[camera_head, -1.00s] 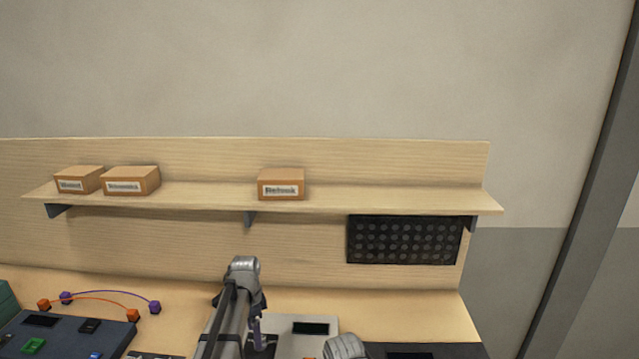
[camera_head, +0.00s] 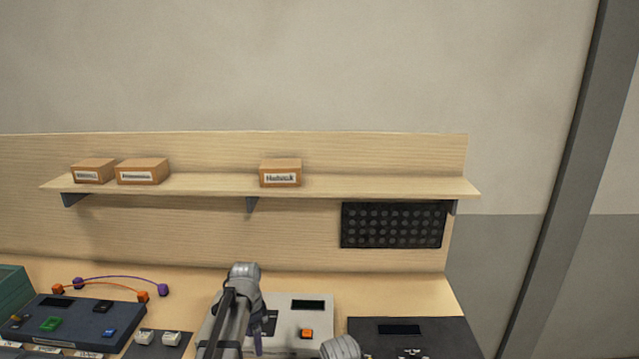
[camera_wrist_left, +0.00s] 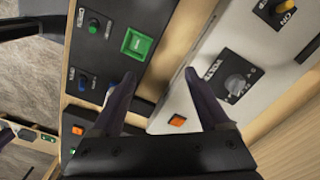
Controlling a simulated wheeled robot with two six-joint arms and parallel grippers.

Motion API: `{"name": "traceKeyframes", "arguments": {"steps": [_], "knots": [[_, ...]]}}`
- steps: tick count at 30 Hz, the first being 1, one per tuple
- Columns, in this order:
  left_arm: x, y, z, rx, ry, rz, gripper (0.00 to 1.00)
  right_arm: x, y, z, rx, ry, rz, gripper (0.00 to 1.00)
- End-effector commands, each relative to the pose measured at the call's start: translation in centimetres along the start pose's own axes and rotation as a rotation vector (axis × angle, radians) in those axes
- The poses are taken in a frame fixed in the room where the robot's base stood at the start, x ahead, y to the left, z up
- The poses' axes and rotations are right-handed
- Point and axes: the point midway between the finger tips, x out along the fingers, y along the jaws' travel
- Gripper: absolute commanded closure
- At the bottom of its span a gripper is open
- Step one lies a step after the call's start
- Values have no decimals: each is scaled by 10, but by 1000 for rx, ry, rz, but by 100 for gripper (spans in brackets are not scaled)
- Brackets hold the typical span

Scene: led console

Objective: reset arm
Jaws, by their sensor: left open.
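My left arm comes in from the bottom of the head view, and its gripper (camera_head: 256,335) hangs over the light grey console (camera_head: 285,340), partly hidden by the arm. In the left wrist view the two dark fingers of my left gripper (camera_wrist_left: 160,98) stand apart with nothing between them. Beneath them are a dark panel with a green square button (camera_wrist_left: 138,43) and a light panel with a grey knob (camera_wrist_left: 236,85). Part of my right arm (camera_head: 341,347) shows at the bottom of the head view; its gripper is not seen.
A dark blue console (camera_head: 75,315) stands at the left, and a black console (camera_head: 430,340) at the right. Orange and purple cables (camera_head: 110,288) lie behind the blue one. A shelf (camera_head: 350,186) with cardboard boxes (camera_head: 280,173) and a black perforated panel (camera_head: 393,225) are at the back.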

Motion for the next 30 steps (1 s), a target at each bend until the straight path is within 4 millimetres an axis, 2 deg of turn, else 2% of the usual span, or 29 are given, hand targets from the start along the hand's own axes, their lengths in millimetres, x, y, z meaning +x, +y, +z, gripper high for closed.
{"name": "traceKeyframes", "arguments": {"steps": [8,11,16,21,24,27,30], "knots": [[14,48,-8,-110,-17,-2,22,14,-1,-1,-1,0,0,100],[22,75,-10,-174,-27,-5,22,22,-2,-2,-2,0,0,100],[38,130,-11,-314,-46,-14,22,38,-3,-2,-3,0,1,100],[58,198,-3,-497,-68,-35,22,58,-5,-4,-5,0,1,100],[66,230,3,-602,-76,-50,22,66,-6,-4,-6,0,1,100],[70,249,8,-672,-82,-62,22,71,-6,-4,-6,0,2,100],[71,256,9,-709,-84,-68,22,72,-7,-4,-7,0,2,100]]}}
